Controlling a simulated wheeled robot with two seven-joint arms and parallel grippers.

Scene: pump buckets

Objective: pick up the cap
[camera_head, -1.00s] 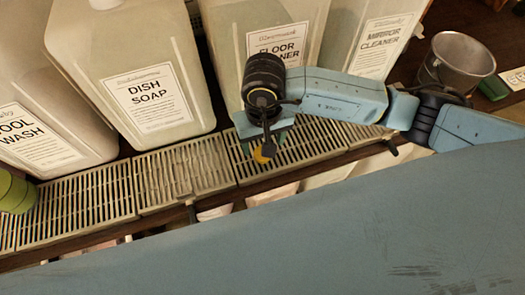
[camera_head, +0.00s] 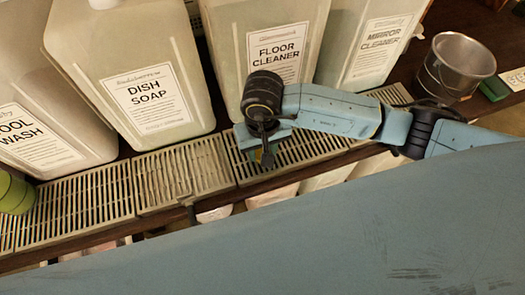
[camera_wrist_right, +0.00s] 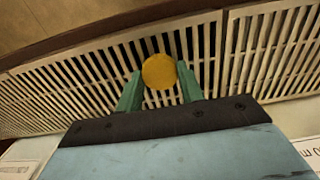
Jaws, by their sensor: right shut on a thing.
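The cap (camera_wrist_right: 159,71) is a round, flat, yellow-orange disc. In the right wrist view it sits between the two green fingers of my right gripper (camera_wrist_right: 160,84), which is shut on it. In the head view the right gripper (camera_head: 262,157) hangs over the slatted grate in front of the floor cleaner jug. I cannot tell how far the cap is from the grate. My left gripper does not show.
Slatted drip grates (camera_head: 92,194) run along the dark shelf. Big jugs stand behind: dish soap (camera_head: 135,60), floor cleaner (camera_head: 257,35), mirror cleaner (camera_head: 370,45) and wool wash (camera_head: 45,120). A metal bucket (camera_head: 455,68) is at the right, a green object (camera_head: 15,192) at the left.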

